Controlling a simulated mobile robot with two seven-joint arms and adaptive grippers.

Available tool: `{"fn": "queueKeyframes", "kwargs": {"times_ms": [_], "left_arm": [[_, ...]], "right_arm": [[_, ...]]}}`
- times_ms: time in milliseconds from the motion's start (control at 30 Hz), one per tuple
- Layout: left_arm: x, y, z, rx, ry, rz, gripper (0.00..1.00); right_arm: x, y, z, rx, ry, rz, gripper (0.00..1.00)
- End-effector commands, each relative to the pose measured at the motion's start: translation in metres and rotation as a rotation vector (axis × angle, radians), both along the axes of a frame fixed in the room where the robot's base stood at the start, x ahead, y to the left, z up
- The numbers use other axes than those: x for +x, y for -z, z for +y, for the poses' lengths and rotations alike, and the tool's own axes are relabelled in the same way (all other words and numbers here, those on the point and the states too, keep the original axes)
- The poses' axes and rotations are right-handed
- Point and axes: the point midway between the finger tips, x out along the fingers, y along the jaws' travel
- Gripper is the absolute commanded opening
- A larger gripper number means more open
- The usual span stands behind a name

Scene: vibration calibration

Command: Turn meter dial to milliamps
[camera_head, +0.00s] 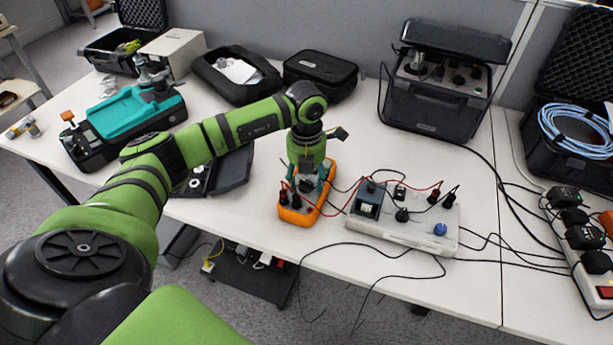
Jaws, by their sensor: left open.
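The meter (291,215) is an orange-edged handheld multimeter lying on the white table near its front edge. Red and black leads are plugged into its near end. My left arm comes in from the left, and its wrist points down over the meter. My left gripper (308,182) is open at the meter's face, with its fingers over the middle of it. The dial is hidden behind the gripper, so its setting cannot be read. I cannot tell whether the fingers touch the dial. My right gripper is not in view.
A grey panel box (405,222) with knobs and leads sits just right of the meter. Black cables hang over the table's front edge. A teal-and-black device (135,115) stands at left, black cases (320,72) at the back, and a power strip (590,262) at far right.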

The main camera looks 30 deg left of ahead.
Motion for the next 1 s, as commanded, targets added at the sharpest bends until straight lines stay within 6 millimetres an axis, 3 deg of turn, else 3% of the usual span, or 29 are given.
{"fn": "queueKeyframes", "kwargs": {"times_ms": [100, 133, 267, 667, 1000], "left_arm": [[0.0, 0.0, 0.0, 0.0, 0.0, 0.0, 0.58], [0.0, 0.0, 0.0, 0.0, 0.0, 0.0, 0.54], [0.0, 0.0, 0.0, 0.0, 0.0, 0.0, 0.03], [0.0, 0.001, 0.0, 0.0, 0.034, -0.001, 0.02], [0.001, 0.002, 0.0, 0.001, 0.245, -0.003, 0.02]], "right_arm": [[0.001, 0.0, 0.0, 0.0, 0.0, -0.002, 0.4], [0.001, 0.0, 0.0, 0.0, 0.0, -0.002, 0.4], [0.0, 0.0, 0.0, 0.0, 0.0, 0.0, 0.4], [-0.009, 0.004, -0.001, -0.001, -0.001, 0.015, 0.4], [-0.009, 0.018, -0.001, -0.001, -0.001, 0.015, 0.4]]}}
